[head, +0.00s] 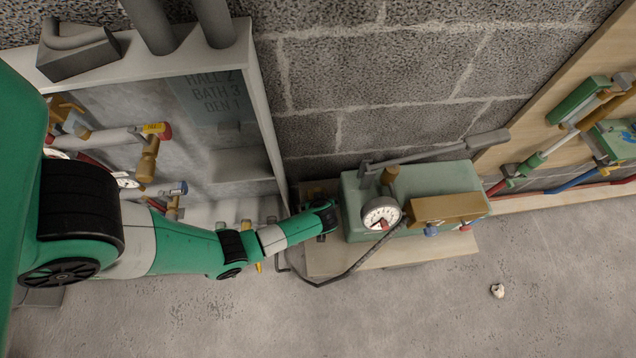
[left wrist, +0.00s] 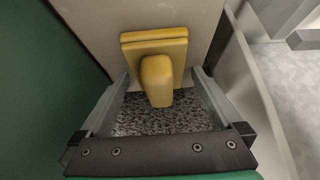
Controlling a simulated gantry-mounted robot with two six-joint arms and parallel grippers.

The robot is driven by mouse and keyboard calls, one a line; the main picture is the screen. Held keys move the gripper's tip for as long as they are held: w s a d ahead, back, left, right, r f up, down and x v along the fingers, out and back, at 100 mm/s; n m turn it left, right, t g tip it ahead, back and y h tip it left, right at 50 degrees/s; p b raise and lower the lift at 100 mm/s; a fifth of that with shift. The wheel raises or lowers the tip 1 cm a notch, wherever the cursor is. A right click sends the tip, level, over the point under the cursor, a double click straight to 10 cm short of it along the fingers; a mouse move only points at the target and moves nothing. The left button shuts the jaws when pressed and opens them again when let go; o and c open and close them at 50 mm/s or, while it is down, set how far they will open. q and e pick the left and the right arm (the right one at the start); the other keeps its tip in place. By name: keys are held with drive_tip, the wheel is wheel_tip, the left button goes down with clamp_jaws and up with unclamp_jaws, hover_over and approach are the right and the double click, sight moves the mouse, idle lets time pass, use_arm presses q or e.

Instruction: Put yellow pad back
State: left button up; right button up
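The yellow pad (left wrist: 154,52) shows in the left wrist view, with a rounded yellow handle (left wrist: 157,80) standing out toward the camera. It lies against a pale surface beyond my fingers. My left gripper (left wrist: 161,90) is open, with one finger on each side of the handle and a visible gap on both sides. In the head view my left gripper (head: 328,216) is beside the left end of the green pump box. The pad cannot be made out in the head view. My right gripper is in neither view.
A green test pump (head: 425,185) with a dial and long lever stands on a pale board (head: 325,260). A dark hose curves in front of it. A pale cabinet (head: 262,95) with pipes and valves is at left. A wooden board with pipes is at right. Open concrete floor (head: 420,310) lies in front.

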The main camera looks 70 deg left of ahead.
use_arm(q)
drive_tip(key=shift+r, duration=0.35)
drive_tip(key=p+v, duration=0.8)
drive_tip(key=v, duration=0.3)
drive_tip(key=shift+d+r+p, duration=0.2)
drive_tip(key=shift+d+p, duration=0.1)
drive_tip(key=shift+d, duration=0.05)
drive_tip(key=shift+s, duration=0.1)
